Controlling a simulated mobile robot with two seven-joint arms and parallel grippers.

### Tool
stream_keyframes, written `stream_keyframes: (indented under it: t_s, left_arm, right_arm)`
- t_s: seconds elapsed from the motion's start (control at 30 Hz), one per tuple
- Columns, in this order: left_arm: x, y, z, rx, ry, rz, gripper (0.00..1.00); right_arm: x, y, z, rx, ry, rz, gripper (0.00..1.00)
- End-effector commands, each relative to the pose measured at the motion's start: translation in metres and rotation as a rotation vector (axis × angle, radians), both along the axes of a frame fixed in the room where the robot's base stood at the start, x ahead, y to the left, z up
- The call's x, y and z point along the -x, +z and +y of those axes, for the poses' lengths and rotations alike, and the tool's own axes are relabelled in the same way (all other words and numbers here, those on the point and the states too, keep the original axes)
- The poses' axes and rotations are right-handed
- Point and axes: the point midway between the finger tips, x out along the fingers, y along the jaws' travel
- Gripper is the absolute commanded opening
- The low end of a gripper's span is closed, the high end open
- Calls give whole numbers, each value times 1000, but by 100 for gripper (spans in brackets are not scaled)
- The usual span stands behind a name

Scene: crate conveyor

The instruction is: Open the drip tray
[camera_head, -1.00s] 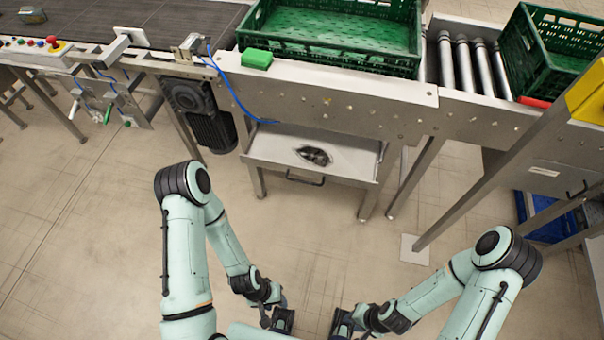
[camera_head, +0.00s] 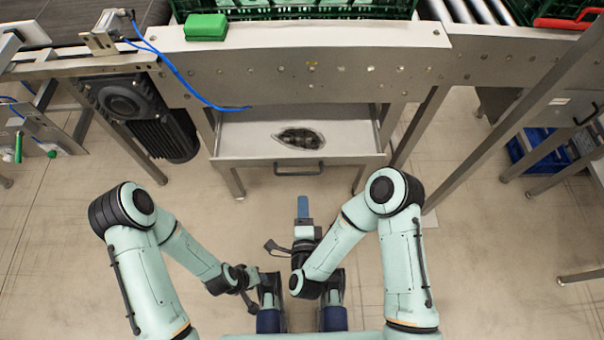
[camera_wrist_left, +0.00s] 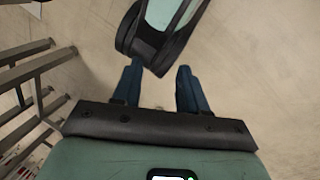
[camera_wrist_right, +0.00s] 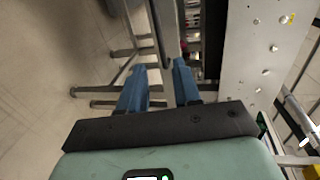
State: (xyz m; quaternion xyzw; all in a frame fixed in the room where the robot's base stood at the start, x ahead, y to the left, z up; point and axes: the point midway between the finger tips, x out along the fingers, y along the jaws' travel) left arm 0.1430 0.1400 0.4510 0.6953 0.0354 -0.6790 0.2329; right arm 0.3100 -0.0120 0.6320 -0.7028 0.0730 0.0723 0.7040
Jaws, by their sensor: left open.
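The drip tray (camera_head: 235,145) is a pale metal drawer under the conveyor, with a dark oval patch (camera_head: 300,138) inside. Its dark bar handle (camera_head: 298,172) is on the front face. My right gripper (camera_head: 303,200) points at the handle from the near side, apart from it in the head view. The right wrist view shows its two blue fingers (camera_wrist_right: 160,68) open, with nothing between them. My left gripper is hard to make out in the head view. The left wrist view shows its fingers (camera_wrist_left: 160,72) open and empty, with a mint arm link of mine just beyond.
A black motor (camera_head: 140,115) hangs left of the tray. Metal legs (camera_head: 415,125) stand on both sides. A blue crate (camera_head: 540,150) is at the right. A green block (camera_head: 206,27) sits on the conveyor edge above. The floor before the tray is clear.

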Motion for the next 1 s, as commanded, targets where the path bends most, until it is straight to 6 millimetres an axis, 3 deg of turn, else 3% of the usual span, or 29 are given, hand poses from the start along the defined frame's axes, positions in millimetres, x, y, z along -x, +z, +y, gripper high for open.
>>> stream_keyframes:
  t_s: [0.6,0.8,1.0]
  left_arm:
    - [-26,-21,13,-34,29,-69,43]
    - [-30,-23,15,-39,34,-80,43]
    - [-31,-23,15,-39,34,-82,43]
  right_arm:
    - [-110,-23,-1,4,0,-2,32]
    - [-124,-25,-1,6,1,-1,32]
    - [-125,-25,-1,5,3,0,32]
